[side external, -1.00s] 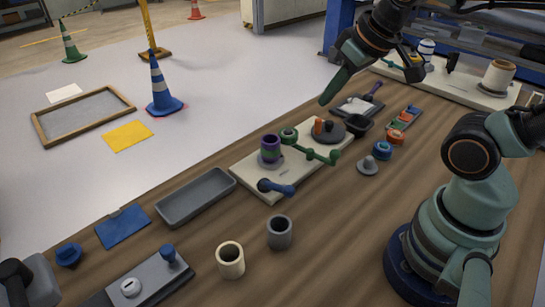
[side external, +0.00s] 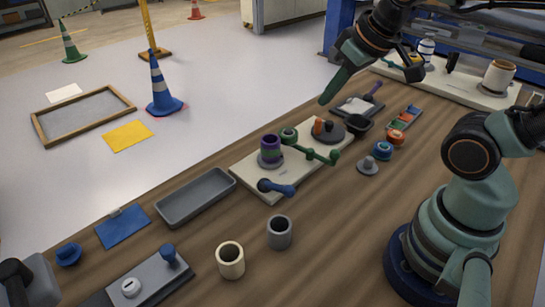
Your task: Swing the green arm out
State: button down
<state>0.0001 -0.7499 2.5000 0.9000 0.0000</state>
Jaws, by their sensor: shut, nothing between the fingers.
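The green arm (side external: 315,154) is a thin bar with round knobs on the cream board (side external: 247,175) in the middle of the bench. It reaches from near the purple and green roller toward the board's right edge. My gripper (side external: 325,101) is shut and empty, with its green fingers pointing down and left. It hangs in the air above and behind the board in the picture, apart from the green arm. A purple and green roller (side external: 270,150) stands upright on the board. A blue arm (side external: 277,187) lies at its near end. A dark disc with an orange knob (side external: 328,129) sits at its far end.
A grey tray (side external: 196,197) lies left of the board. Cream (side external: 230,261) and grey (side external: 279,232) cups stand in front. Small blue, orange and grey parts lie to the right. Another cream board (side external: 480,92) is at the back right. Bare bench lies at the front middle.

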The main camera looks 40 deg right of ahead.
jog(key=c, duration=0.7)
grip_release()
jog(key=shift+w, duration=0.1)
jog(key=shift+c, duration=0.2)
jog(key=shift+o, duration=1)
jog(key=shift+w+d+g, duration=0.1)
jog(key=shift+d+g, duration=0.1)
jog(key=shift+g, duration=0.1)
jog(key=n+g+y, duration=0.1)
jog(key=n+g, duration=0.3)
jog(key=g, duration=0.6)
send_over(335, 154)
jog(key=w+d, duration=0.2)
jog(key=w, duration=0.3)
notch_tip(335, 154, down, 10)
jog(key=x, duration=1.1)
jog(key=shift+f, duration=0.45)
jog(key=shift+a, duration=0.1)
grip_shut()
jog(key=shift+w, duration=0.1)
